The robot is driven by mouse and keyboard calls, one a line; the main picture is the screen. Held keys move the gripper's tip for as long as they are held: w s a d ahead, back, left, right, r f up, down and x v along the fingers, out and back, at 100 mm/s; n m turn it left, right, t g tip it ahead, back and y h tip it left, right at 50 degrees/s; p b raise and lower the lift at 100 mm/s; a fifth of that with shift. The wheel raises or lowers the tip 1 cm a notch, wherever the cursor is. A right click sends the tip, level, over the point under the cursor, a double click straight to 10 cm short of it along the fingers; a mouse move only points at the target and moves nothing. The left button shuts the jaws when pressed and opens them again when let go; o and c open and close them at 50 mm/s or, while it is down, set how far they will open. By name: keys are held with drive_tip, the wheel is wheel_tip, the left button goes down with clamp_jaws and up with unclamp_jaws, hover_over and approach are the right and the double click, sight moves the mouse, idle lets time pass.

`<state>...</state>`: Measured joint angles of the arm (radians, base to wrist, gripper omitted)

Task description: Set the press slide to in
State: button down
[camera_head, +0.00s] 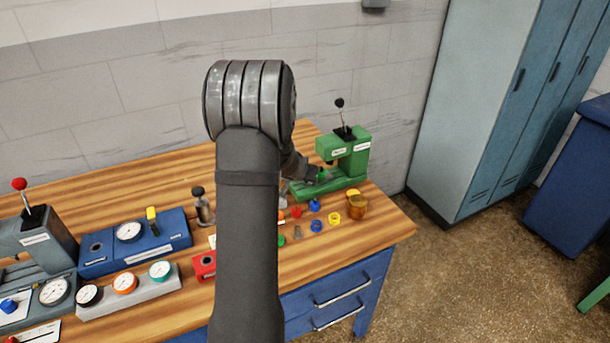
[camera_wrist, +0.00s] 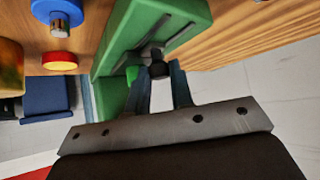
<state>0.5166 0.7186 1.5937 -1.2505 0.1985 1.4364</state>
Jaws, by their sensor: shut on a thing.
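The green press (camera_head: 355,160) stands at the right end of the wooden bench, with a black-knobbed lever on top. My gripper (camera_head: 316,176) reaches into its front from the left, partly hidden by my arm. In the wrist view, the press (camera_wrist: 120,60) fills the upper middle, with dark rails along its base. The gripper's fingers (camera_wrist: 158,76) are closed around a small dark knob (camera_wrist: 158,69), which appears to belong to the press slide. A bright green piece (camera_wrist: 131,73) shows beside the left finger. How far in the slide sits cannot be told.
Small coloured parts, including a blue one (camera_head: 316,225) and a yellow one (camera_head: 334,218), lie in front of the press beside a brown cup (camera_head: 357,207). Gauges (camera_head: 125,283), a blue box (camera_head: 150,250) and a grey red-knobbed press (camera_head: 45,245) stand left. Lockers (camera_head: 490,110) are at right.

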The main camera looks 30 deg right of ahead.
drive_tip(key=shift+d, duration=1.7)
drive_tip(key=shift+r, duration=0.1)
drive_tip(key=c, duration=1.3)
unclamp_jaws()
drive_tip(key=shift+d, duration=0.1)
drive_tip(key=v, duration=1.7)
drive_tip(key=shift+s, duration=0.1)
drive_tip(key=x, duration=1.7)
drive_tip(key=shift+a, duration=0.2)
